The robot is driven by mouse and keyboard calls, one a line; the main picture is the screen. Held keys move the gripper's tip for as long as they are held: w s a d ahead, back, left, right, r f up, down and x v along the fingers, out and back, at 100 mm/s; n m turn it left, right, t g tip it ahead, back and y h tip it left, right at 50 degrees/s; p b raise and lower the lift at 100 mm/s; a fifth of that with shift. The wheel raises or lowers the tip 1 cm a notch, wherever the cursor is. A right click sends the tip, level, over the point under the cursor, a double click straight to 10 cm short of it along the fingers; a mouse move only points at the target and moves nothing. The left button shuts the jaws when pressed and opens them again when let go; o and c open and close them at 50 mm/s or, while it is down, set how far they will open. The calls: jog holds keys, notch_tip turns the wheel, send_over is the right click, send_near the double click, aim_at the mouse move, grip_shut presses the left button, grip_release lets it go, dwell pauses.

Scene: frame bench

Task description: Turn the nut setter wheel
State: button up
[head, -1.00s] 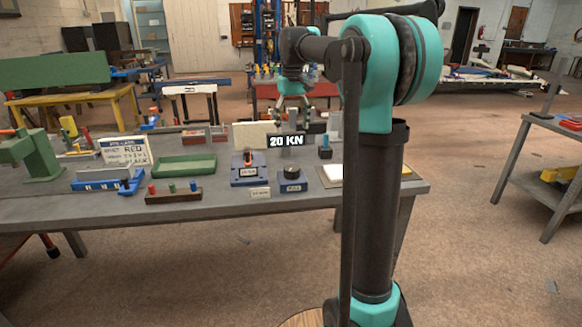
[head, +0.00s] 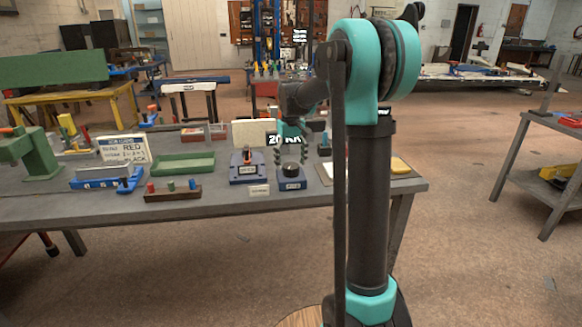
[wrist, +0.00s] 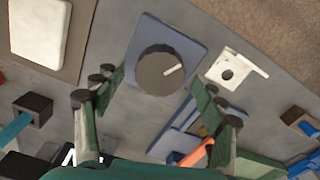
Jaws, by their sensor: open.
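The wheel (head: 291,170) is a dark round knob on a small blue base (head: 291,185) near the front edge of the bench. The wrist view shows the knob (wrist: 158,73) from above, with a white pointer mark on its face, on its blue plate (wrist: 187,50). My gripper (head: 291,158) is open just above the knob, fingers pointing down.
A blue unit with a red-tipped lever (head: 247,168) stands to the left. A white label block (head: 259,190) sits at the front edge. A green tray (head: 184,163) and a peg block (head: 172,194) lie farther left.

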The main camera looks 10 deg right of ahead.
jog(key=shift+f, duration=1.05)
jog(key=c, duration=1.1)
jog(key=shift+c, duration=0.3)
